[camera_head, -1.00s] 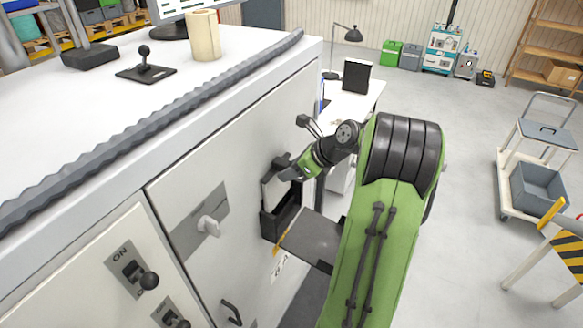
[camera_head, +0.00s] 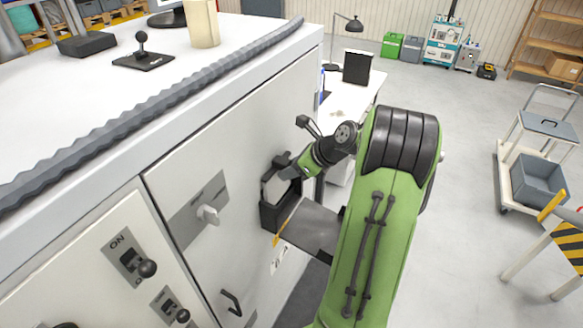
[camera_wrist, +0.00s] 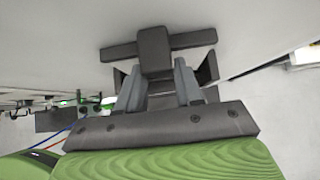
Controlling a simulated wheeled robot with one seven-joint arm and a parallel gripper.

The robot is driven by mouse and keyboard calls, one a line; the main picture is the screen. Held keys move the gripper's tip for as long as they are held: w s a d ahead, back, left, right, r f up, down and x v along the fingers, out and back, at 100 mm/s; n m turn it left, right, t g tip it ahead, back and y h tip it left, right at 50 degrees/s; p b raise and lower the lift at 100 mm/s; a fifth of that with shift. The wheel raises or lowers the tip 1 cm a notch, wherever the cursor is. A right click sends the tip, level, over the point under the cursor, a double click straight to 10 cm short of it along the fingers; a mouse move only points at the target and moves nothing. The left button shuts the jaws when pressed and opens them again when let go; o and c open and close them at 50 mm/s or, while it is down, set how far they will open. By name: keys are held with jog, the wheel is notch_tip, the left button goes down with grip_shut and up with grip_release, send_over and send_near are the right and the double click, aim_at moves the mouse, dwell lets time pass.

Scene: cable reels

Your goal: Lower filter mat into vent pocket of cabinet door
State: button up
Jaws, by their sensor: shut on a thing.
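The filter mat, a pale panel with a dark edge (camera_head: 275,189), stands upright at the mouth of the vent pocket. The vent pocket (camera_head: 270,216) is a dark open-topped box on the grey cabinet door (camera_head: 245,150). The mat's lower part is hidden by the pocket wall, so its depth inside cannot be told. My gripper (camera_head: 286,172) is shut on the mat near its top, just above the pocket. In the wrist view, my gripper's two grey fingers (camera_wrist: 158,88) point at the door, with a dark block and crossbar (camera_wrist: 155,50) beyond them.
A dark flat plate (camera_head: 312,228) juts out near the pocket. Door handles (camera_head: 208,214) and switches (camera_head: 140,265) lie to the left. The cabinet's white top (camera_head: 110,95) is above. Open floor (camera_head: 455,150) lies to the right, with a cart (camera_head: 540,180) beyond.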

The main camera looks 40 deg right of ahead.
jog(key=shift+f+b, duration=0.65)
jog(key=shift+f, duration=1.4)
jog(key=o, duration=1.7)
jog(key=shift+r, duration=0.1)
jog(key=p+v, duration=0.7)
jog(key=v, duration=0.1)
